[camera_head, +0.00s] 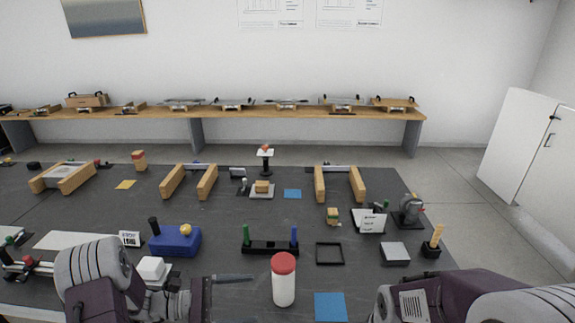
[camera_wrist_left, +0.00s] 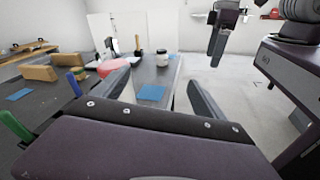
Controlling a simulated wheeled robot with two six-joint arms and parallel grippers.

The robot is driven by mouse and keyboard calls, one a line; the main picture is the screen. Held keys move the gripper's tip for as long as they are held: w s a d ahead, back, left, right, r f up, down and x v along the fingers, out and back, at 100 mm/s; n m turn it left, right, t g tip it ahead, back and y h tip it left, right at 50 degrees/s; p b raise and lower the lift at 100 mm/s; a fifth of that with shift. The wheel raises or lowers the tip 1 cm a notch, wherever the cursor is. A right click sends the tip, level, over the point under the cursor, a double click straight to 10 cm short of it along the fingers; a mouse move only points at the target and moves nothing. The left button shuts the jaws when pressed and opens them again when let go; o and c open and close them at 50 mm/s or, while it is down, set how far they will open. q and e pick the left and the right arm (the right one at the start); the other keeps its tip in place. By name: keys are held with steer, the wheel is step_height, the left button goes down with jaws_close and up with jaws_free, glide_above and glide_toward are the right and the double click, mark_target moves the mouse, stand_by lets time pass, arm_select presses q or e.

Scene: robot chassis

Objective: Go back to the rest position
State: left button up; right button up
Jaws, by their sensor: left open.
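My left gripper (camera_head: 240,298) reaches in from the lower left of the head view, low over the dark table (camera_head: 120,195). In the left wrist view (camera_wrist_left: 150,82) its two fingers are spread with nothing between them. A white bottle with a red cap (camera_head: 284,282) stands just right of it in the head view, apart from the fingers. My right arm (camera_head: 430,298) enters at the lower right of the head view, with its gripper out of that frame. In the left wrist view my right gripper (camera_wrist_left: 214,48) hangs at the top right; its jaw opening cannot be made out.
A blue square (camera_head: 330,306) lies right of the bottle. A stand with green and blue pegs (camera_head: 270,247) and a black square frame (camera_head: 330,253) are behind it. A blue box (camera_head: 176,240) and a white block (camera_head: 152,268) are near my left arm.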

arm_select(q)
steer(key=s+d+r+m+g+y, duration=0.1)
steer(key=s+d+m+g+y, duration=0.3)
steer(key=s, duration=0.3)
steer(key=s+d+m+g+y, duration=0.1)
steer(key=s+m+g+y, duration=0.25)
steer(key=s+m, duration=0.3)
steer(key=w+a+f+m+t+y, duration=0.1)
steer(key=a+f+m+t+y, duration=0.3)
steer(key=a+y, duration=0.4)
steer(key=shift+a+f+m+t+y, duration=0.55)
steer(key=shift+a+m, duration=0.7)
steer(key=shift+a, duration=0.85)
arm_select(e)
steer(key=shift+a, duration=0.1)
